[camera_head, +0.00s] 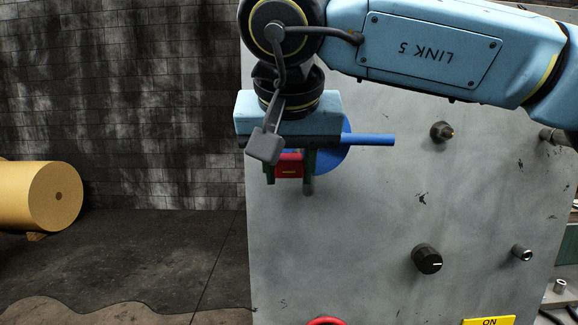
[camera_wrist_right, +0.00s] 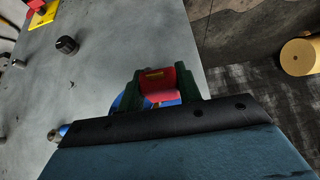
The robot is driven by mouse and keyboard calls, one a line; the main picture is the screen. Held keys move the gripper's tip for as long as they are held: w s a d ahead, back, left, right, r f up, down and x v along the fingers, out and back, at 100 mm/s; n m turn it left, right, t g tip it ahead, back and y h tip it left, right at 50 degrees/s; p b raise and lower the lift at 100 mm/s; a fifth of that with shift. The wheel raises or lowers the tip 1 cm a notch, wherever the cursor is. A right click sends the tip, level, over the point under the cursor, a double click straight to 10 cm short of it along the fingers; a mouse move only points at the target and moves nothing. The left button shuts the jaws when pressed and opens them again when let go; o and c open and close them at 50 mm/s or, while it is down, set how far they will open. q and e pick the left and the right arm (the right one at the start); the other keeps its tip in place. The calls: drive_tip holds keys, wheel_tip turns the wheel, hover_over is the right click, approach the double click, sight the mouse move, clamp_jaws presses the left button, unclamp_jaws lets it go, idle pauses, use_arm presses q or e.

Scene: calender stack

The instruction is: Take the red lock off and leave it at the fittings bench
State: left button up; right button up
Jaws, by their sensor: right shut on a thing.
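The red lock (camera_head: 289,166) is between the fingers of my right gripper (camera_head: 290,168), in front of the upper left part of the grey panel (camera_head: 380,240). The gripper is shut on it. In the right wrist view the red lock (camera_wrist_right: 158,82) sits between the two dark green fingers (camera_wrist_right: 160,90). A blue disc (camera_head: 332,150) with a blue handle (camera_head: 368,140) is right behind the gripper. Whether the lock's shackle is still through anything is hidden. My left gripper is not in view. I cannot make out the fittings bench for certain.
A black knob (camera_head: 427,259), a metal stud (camera_head: 522,252) and a dark fitting (camera_head: 441,131) stick out from the panel. A red button (camera_head: 326,321) and a yellow ON label (camera_head: 489,321) are at the bottom. A tan roll (camera_head: 40,196) lies far left; the floor between is open.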

drive_tip(key=shift+s, duration=0.3)
drive_tip(key=shift+s+b, duration=0.75)
drive_tip(key=shift+s, duration=1.25)
